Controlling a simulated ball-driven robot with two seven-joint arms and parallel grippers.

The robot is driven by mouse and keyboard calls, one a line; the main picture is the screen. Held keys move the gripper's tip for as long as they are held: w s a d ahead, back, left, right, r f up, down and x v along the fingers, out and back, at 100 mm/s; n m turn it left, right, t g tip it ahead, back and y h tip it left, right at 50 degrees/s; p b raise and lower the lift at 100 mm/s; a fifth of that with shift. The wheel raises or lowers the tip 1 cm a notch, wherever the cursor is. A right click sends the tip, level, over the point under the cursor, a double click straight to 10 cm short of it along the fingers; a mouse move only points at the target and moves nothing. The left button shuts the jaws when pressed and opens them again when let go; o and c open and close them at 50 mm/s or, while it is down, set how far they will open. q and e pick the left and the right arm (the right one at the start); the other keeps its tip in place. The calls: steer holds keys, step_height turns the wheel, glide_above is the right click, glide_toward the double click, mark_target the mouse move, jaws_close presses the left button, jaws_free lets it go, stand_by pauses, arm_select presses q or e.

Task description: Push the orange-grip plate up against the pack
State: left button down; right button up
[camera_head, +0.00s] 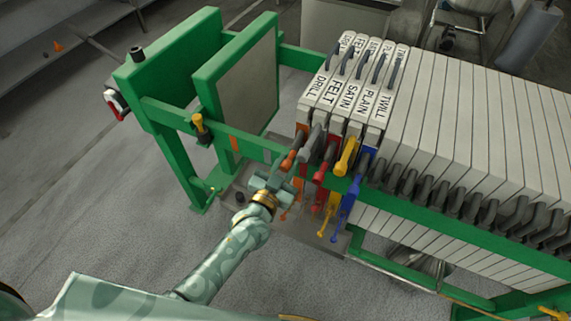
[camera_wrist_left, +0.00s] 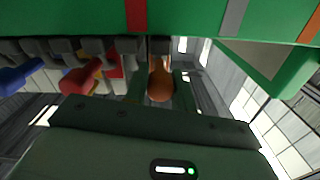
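The orange-grip plate (camera_head: 314,104) is the pale plate lettered DRILL at the left end of the pack (camera_head: 450,110). It stands upright beside the FELT plate, and I cannot make out a clear gap between them. Its orange grip (camera_head: 289,160) sticks out over the green side rail. My left gripper (camera_head: 276,181) is at this grip, below the rail. In the left wrist view the orange grip (camera_wrist_left: 160,86) lies between my two fingers (camera_wrist_left: 161,92). I cannot tell whether they press on it. My right gripper is not in view.
Red (camera_head: 320,171), yellow (camera_head: 346,156) and blue (camera_head: 354,190) grips stick out just right of my left gripper. The green rail (camera_head: 240,143) runs close above it. A thick green-edged head plate (camera_head: 245,80) stands left, with an open gap between it and the pack.

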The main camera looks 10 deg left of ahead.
arm_select(q)
steer(key=c, duration=1.2)
jaws_free()
steer(key=shift+s+d, duration=0.1)
steer(key=shift+d, duration=0.25)
steer(key=shift+o, duration=0.2)
steer(key=p+v, duration=0.2)
steer(key=v, duration=1.4)
steer(key=shift+s, duration=0.2)
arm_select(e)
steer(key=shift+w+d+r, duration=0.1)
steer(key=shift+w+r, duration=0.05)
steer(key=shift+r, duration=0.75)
